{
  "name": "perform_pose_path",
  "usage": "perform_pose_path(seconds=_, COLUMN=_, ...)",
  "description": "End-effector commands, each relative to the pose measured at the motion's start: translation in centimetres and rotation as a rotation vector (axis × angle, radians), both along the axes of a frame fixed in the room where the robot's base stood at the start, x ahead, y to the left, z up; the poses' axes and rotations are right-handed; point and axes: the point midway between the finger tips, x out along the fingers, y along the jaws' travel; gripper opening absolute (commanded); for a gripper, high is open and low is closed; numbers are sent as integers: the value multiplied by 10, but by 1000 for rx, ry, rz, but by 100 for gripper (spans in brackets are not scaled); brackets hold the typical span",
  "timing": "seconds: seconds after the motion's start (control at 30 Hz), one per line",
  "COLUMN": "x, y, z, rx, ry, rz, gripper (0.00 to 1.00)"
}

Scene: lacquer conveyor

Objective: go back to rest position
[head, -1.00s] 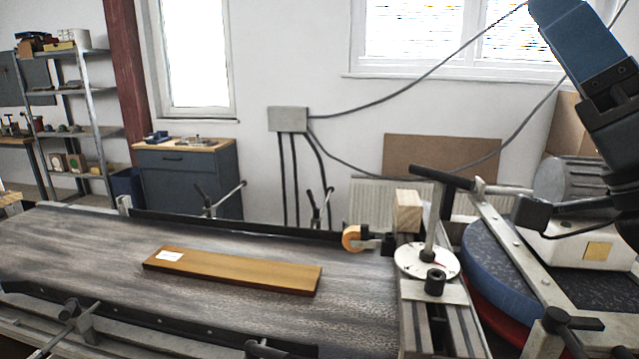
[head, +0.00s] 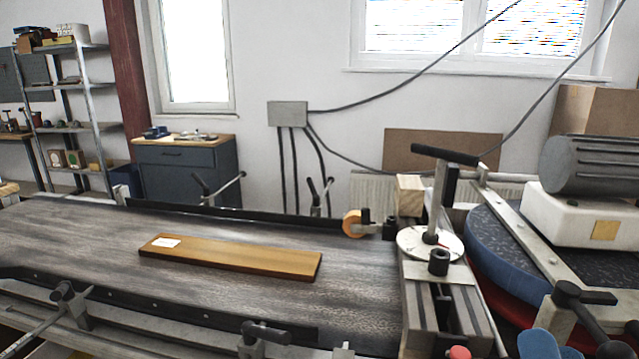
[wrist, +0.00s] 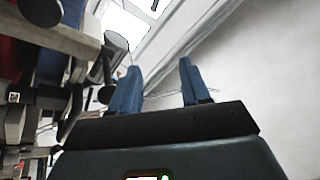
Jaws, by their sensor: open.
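My gripper (wrist: 160,72) shows in the wrist view with its two blue fingers spread apart. Nothing is between them, and a pale wall and a bright window lie beyond. A brown wooden board (head: 235,259) with a white label lies flat on the grey conveyor belt (head: 80,235) in the head view, clear of any gripper.
An orange roller (head: 353,224) and a lever-topped fixture (head: 430,243) stand at the belt's right end. A round blue-black sanding disc (head: 505,262) and a grey motor (head: 592,165) fill the right side. A cabinet (head: 188,178) and shelves (head: 88,95) stand behind.

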Motion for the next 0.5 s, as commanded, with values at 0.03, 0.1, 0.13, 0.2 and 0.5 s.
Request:
perform_pose_path(seconds=0.03, x=-15, y=4, z=-25, rx=-18, ry=65, rz=-3, gripper=46)
perform_pose_path(seconds=0.1, x=-34, y=8, z=-51, rx=-56, ry=144, rz=-8, gripper=46)
perform_pose_path(seconds=0.13, x=-43, y=9, z=-62, rx=-75, ry=178, rz=-8, gripper=46)
perform_pose_path(seconds=0.2, x=-65, y=10, z=-86, rx=-123, ry=257, rz=-6, gripper=46)
perform_pose_path(seconds=0.5, x=-172, y=1, z=-166, rx=-411, ry=569, rz=60, gripper=46)
